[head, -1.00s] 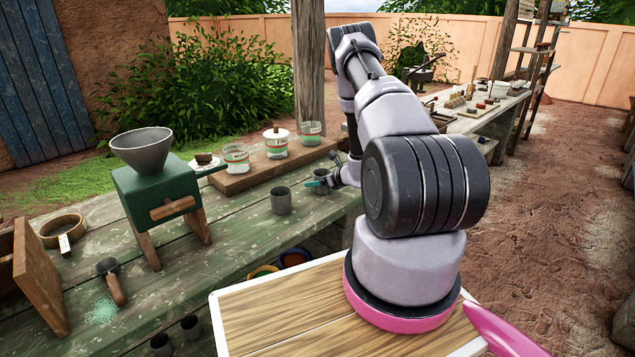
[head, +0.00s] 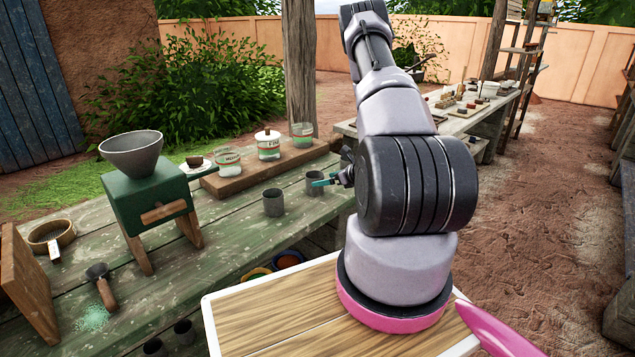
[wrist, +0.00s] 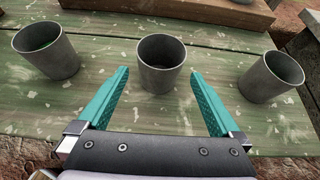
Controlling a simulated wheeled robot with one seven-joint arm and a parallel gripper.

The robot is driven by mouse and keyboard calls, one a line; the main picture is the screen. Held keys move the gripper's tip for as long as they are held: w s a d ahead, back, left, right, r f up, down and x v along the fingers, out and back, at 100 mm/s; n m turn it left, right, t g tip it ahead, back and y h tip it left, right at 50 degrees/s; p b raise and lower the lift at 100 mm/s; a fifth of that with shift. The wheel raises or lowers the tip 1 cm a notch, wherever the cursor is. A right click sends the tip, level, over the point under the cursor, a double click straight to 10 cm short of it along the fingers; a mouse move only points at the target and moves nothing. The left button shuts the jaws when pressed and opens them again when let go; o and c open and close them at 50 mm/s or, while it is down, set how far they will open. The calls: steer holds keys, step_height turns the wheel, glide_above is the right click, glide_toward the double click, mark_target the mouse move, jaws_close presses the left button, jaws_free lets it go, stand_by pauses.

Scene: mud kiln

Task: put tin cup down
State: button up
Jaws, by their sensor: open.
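A grey tin cup (head: 315,180) stands upright on the green worktable; it is the middle one of three similar cups in the wrist view (wrist: 162,66). My gripper (wrist: 160,75) is open, with its teal fingertips apart on either side of the near part of this cup and bare gaps on both sides. In the head view my gripper (head: 330,182) shows at the cup's right side, partly hidden by my arm. A second cup (head: 273,203) stands to the left, also in the wrist view (wrist: 47,50). A third cup (wrist: 270,77) stands to the right; my arm seems to hide it in the head view.
The worktable (head: 225,250) has a wooden board (head: 235,183) with several jars behind the cups. A green grinder (head: 150,195), a scoop (head: 103,285) and a sieve (head: 52,236) stand to the left. Bare tabletop lies left of the cups.

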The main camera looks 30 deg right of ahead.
steer(key=shift+v, duration=1.05)
steer(key=s+a+r+n+g+y, duration=0.25)
steer(key=a+r+n, duration=0.35)
steer(key=a+r, duration=0.55)
steer(key=s+a+r+n+g+y, duration=0.25)
steer(key=a+r+n, duration=0.5)
steer(key=r, duration=0.75)
steer(key=s+a+r+n+h, duration=0.1)
steer(key=s+r+n+h, duration=0.2)
steer(key=s+r+n, duration=0.4)
steer(key=s+a+r+n+h, duration=0.1)
steer(key=s+r+n+h, duration=0.3)
steer(key=s, duration=1.2)
step_height(320, 180, up, 6)
steer(key=n, duration=0.3)
steer(key=shift+s+a+t, duration=0.25)
steer(key=shift+s+t, duration=0.05)
steer(key=shift+t, duration=0.1)
